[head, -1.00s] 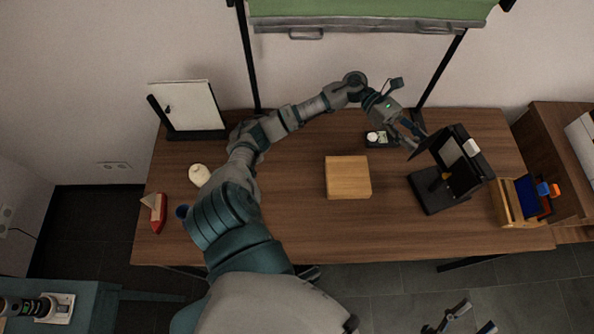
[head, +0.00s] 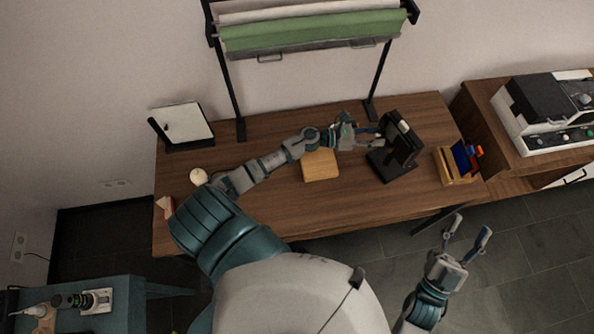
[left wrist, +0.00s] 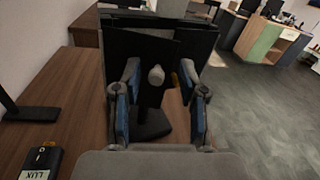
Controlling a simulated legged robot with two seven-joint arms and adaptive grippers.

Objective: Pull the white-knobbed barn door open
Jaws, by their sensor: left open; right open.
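A black lamp-like unit with flat door panels (head: 398,165) stands on the right part of the table, with a small white part at its top. In the left wrist view a dark door panel (left wrist: 135,52) faces me and carries a white knob (left wrist: 156,75). My left gripper (head: 381,138) is open just left of the unit. In the left wrist view its fingers (left wrist: 158,95) stand apart on either side of the knob, which looks untouched; its depth between them is unclear. My right gripper (head: 470,230) is open and empty, in front of the table.
A wooden block (head: 320,165) lies below my left forearm. A wooden holder with blue and orange items (head: 457,165) stands right of the unit. A meter marked LUX (left wrist: 40,163) lies at lower left in the wrist view. A roll rack (head: 310,30) stands behind.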

